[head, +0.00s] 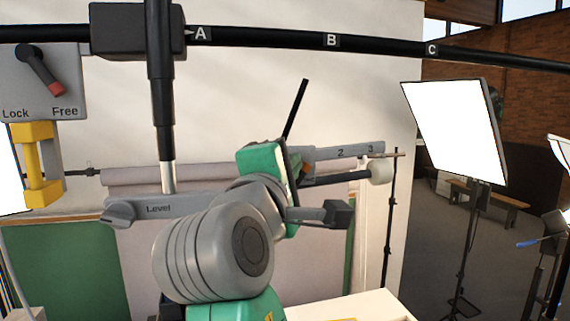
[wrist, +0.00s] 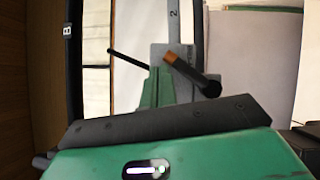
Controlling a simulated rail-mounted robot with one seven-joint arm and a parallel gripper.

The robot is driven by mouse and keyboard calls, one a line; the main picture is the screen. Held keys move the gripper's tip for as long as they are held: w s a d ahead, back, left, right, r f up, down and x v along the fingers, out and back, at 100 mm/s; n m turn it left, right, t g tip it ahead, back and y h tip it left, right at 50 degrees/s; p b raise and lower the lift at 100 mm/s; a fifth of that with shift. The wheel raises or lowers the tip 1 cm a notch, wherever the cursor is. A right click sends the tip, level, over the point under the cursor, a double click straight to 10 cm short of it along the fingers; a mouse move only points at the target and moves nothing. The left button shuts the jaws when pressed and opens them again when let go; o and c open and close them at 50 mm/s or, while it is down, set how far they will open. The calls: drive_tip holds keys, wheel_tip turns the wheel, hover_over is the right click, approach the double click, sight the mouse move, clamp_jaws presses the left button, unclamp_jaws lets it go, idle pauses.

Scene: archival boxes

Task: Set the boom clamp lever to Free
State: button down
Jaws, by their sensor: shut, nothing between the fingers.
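The boom clamp lever (head: 40,70) is a dark handle with a red tip on a grey plate (head: 12,75) at the upper left of the head view. The plate is marked Lock on the left and Free on the right. The lever slants down to the right, with its tip just above the word Free. My gripper (head: 297,162) is right of the middle, well away from this lever. It is shut and empty; its fingers are largely hidden in the head view. The wrist view shows its green body below and another lever (wrist: 188,72), orange-tipped, beyond it.
A black boom (head: 380,45) lettered A, B, C crosses the top, carrying a dark block (head: 137,30). A yellow bracket (head: 37,165) hangs below the plate. A grey bar marked Level (head: 150,208) and a numbered bar (head: 345,152) lie near my arm. A lit panel (head: 455,125) stands right.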

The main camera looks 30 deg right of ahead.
idle(0.6)
drive_tip(key=s+a+r+p, duration=0.1)
drive_tip(key=s+a+r, duration=0.2)
drive_tip(key=s+a, duration=0.3)
drive_tip(key=shift+s+a, duration=0.3)
drive_tip(key=shift+s, duration=0.1)
drive_tip(key=shift+r, duration=0.1)
drive_tip(key=w+a+f+m+t+y, duration=0.1)
drive_tip(key=a+f+m+t+y, duration=0.1)
drive_tip(key=a+f+t+y, duration=0.45)
drive_tip(key=s+a+f+m+t+y, duration=0.1)
drive_tip(key=s+a+m+t+y, duration=0.4)
drive_tip(key=s+a+m+y, duration=0.3)
drive_tip(key=s+a, duration=0.3)
drive_tip(key=a, duration=0.3)
drive_tip(key=shift+f+m+t, duration=0.15)
drive_tip(key=shift+m+t, duration=0.15)
drive_tip(key=shift+t, duration=0.05)
